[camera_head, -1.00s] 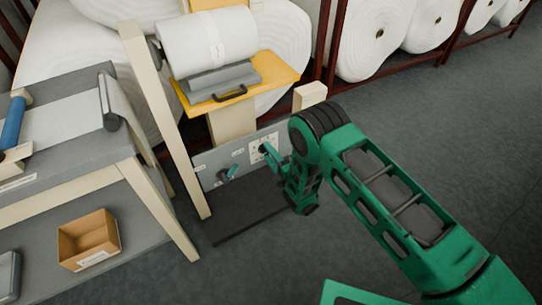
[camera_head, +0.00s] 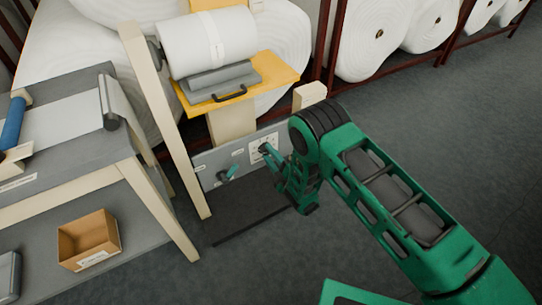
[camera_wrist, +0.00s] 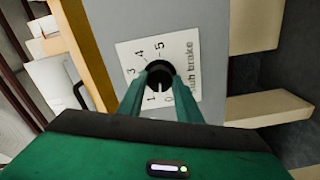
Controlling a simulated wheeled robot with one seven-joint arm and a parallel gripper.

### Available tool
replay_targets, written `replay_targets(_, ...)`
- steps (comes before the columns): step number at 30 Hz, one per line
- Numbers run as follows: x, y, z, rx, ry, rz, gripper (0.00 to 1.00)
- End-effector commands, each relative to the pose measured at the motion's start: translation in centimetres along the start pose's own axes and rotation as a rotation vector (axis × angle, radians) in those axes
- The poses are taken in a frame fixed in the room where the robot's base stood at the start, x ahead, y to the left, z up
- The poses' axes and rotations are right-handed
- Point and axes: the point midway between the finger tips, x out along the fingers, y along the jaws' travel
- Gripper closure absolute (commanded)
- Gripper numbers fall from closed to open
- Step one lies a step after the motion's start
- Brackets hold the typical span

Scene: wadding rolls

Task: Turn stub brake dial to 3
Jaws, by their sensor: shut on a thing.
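The stub brake dial (camera_wrist: 160,70) is a round black knob on a white scale plate (camera_wrist: 186,50) marked "stub brake". The numbers 0, 1, 3, 4 and 5 show around it; 2 is hidden behind a finger. My gripper (camera_wrist: 160,78) is shut on the dial, one green finger on each side.
A teal lever or knob (camera_head: 229,173) sits left of the dial on the same grey panel (camera_head: 207,167). A yellow tray (camera_head: 285,72) and white roll (camera_head: 208,42) are above. A workbench (camera_head: 60,130) with a cardboard box (camera_head: 88,238) below stands left. Floor at right is clear.

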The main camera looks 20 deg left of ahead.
Motion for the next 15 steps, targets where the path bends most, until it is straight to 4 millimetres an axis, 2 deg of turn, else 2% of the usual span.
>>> replay_targets(15,0.01,-0.17,-0.01,0.493,-0.002,-0.004,0.91)
